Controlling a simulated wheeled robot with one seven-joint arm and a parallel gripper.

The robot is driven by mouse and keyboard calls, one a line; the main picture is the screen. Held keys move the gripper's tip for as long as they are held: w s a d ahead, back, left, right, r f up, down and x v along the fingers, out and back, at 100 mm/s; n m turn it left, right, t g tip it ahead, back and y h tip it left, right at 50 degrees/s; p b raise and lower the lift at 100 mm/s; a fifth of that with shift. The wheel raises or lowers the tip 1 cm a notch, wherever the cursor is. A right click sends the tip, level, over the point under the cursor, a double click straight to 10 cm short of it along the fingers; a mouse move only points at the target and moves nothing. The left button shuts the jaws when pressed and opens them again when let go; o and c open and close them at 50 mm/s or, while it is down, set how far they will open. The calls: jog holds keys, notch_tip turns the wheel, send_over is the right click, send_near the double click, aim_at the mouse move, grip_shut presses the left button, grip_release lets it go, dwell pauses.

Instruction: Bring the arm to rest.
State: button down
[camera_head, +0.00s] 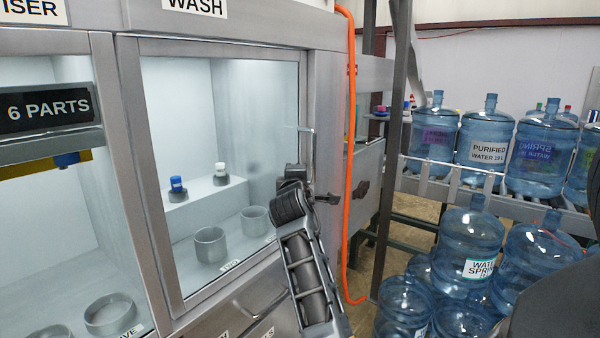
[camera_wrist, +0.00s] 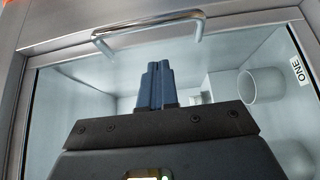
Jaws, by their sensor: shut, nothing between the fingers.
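My gripper (camera_wrist: 158,85) shows in the wrist view with its two blue fingers together and nothing between them. The fingers are in front of the glass door of the wash cabinet, near a metal bar handle (camera_wrist: 150,28); I cannot tell if they touch it. In the head view my dark arm (camera_head: 305,275) reaches up in front of the right side of the wash cabinet door (camera_head: 185,215). The fingertips are hard to make out there.
Behind the glass are a blue-capped piece (camera_head: 176,184), a white-capped piece (camera_head: 220,170) and grey round holders (camera_head: 211,245). An orange hose (camera_head: 349,130) hangs right of the cabinet. Water jugs (camera_head: 486,150) stand on a conveyor (camera_head: 415,167), with more jugs (camera_head: 467,245) below.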

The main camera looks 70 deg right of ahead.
jog(key=b+v, duration=0.1)
jog(key=v, duration=0.6)
jog(key=shift+a, duration=0.2)
jog(key=shift+w, duration=0.1)
jog(key=s+a+f+n+t+y, duration=0.25)
jog(key=a+f+t+y, duration=0.2)
jog(key=a+f, duration=0.6)
jog(key=s+a+f+n+t+y, duration=0.1)
jog(key=s+a+f+t+y, duration=0.45)
jog(key=a, duration=0.85)
jog(key=s+a+m+y, duration=0.7)
jog(key=s+a, duration=1.1)
jog(key=shift+a+r+g, duration=0.25)
jog(key=shift+a+g, duration=0.1)
jog(key=shift+g, duration=0.05)
